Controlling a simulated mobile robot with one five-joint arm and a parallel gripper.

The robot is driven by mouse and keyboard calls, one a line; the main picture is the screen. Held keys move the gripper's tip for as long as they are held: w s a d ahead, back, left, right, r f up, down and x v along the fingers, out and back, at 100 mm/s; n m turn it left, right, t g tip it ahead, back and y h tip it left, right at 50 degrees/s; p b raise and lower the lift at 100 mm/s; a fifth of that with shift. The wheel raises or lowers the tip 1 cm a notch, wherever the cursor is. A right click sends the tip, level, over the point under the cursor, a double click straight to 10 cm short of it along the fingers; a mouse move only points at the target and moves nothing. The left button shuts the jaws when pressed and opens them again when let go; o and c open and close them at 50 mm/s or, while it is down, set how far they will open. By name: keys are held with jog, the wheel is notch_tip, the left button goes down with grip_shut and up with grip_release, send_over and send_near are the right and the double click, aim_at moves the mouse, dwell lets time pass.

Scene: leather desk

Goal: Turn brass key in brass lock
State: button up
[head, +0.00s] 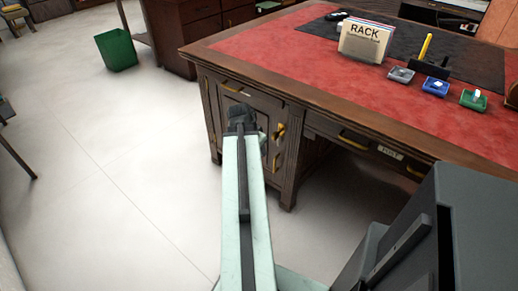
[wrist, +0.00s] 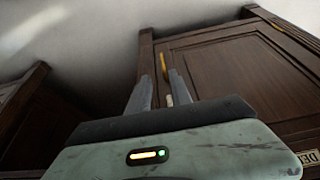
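In the head view, small brass fittings (head: 279,132) show on the front of the desk's left pedestal, just right of my gripper (head: 242,116). I cannot tell which part is key and which is lock. In the wrist view, my gripper (wrist: 158,92) has its two grey fingers apart, pointing at a dark wooden panel. A slim brass piece (wrist: 165,64) shows beyond the fingertips. A small pale piece (wrist: 169,101) shows between the fingers, close to the right one; I cannot tell what it is. No clear grip on anything shows.
The desk (head: 290,98) has a red leather top with a card rack (head: 364,41) and several small trays. A drawer tag (head: 390,153) sits on its front. A green bin (head: 116,50) stands at the back left. The pale floor left of the desk is clear.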

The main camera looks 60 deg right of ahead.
aim_at(278, 136)
jog(key=s+d, duration=0.1)
jog(key=d, duration=0.3)
jog(key=s+d, duration=0.1)
jog(key=d, duration=0.7)
jog(key=shift+s+f, duration=0.1)
jog(key=shift+s, duration=0.3)
notch_tip(278, 136, down, 2)
jog(key=shift+s+b, duration=0.1)
jog(key=shift+b, duration=1)
jog(key=shift+d+f+b, duration=0.2)
jog(key=shift+f+b, duration=0.15)
